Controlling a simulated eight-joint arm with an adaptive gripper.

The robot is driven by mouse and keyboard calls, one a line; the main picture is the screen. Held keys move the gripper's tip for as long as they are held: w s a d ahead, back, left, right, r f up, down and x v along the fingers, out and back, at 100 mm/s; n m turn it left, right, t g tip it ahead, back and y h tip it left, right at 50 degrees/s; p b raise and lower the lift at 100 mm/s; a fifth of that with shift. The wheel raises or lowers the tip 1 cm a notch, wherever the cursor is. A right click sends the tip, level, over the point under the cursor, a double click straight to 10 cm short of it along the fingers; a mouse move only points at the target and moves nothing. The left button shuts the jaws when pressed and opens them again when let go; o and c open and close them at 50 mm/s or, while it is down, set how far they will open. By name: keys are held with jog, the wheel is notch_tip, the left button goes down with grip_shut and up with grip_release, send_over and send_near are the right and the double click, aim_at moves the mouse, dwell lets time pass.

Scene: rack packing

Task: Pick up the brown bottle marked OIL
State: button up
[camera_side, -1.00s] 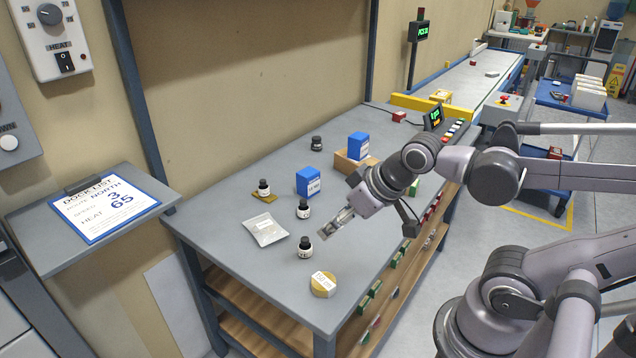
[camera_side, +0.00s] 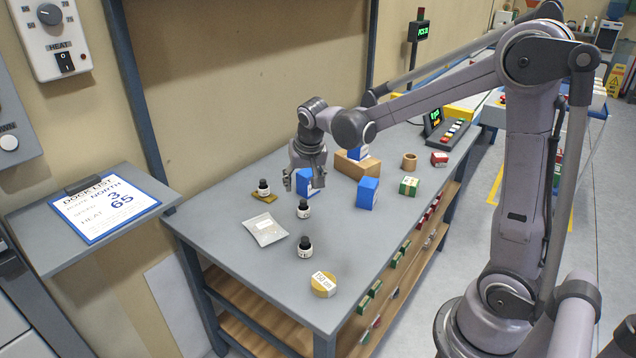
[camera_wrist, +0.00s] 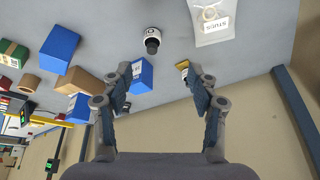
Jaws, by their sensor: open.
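Several small dark bottles with black caps and white labels stand on the grey bench. In the side view, one is on a yellow pad (camera_side: 264,187), one is beside the silver packet (camera_side: 303,210), and one is nearer the front (camera_side: 305,249). I cannot read OIL on any label or tell brown from black. My gripper (camera_side: 305,184) is open and empty, pointing down above the bench by a blue box, behind the middle bottle. In the wrist view, my open fingers (camera_wrist: 160,76) show the middle bottle (camera_wrist: 152,40) ahead and the pad bottle partly hidden by the right finger.
A blue box (camera_wrist: 140,77) lies close to the left finger. Another blue box (camera_side: 367,193), a cardboard box (camera_side: 357,166), a green box (camera_side: 409,186), a red box (camera_side: 439,159) and a brown ring (camera_side: 409,161) stand to the right.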

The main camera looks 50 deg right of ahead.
aim_at(303, 202)
jog(key=shift+m+g+h, duration=0.3)
jog(key=shift+m+g, duration=0.1)
jog(key=shift+m, duration=0.4)
jog(key=shift+w+d+r+x, duration=0.15)
jog(key=shift+w+d+x, duration=0.1)
jog(key=shift+x, duration=2.35)
jog(key=shift+w+d+r+x, duration=0.2)
jog(key=shift+d+x, duration=0.1)
jog(key=shift+x, duration=2.3)
jog(key=shift+w+d+r+x, duration=0.1)
jog(key=shift+w+d+x, duration=0.15)
jog(key=shift+x, duration=2.35)
jog(key=c, duration=1.3)
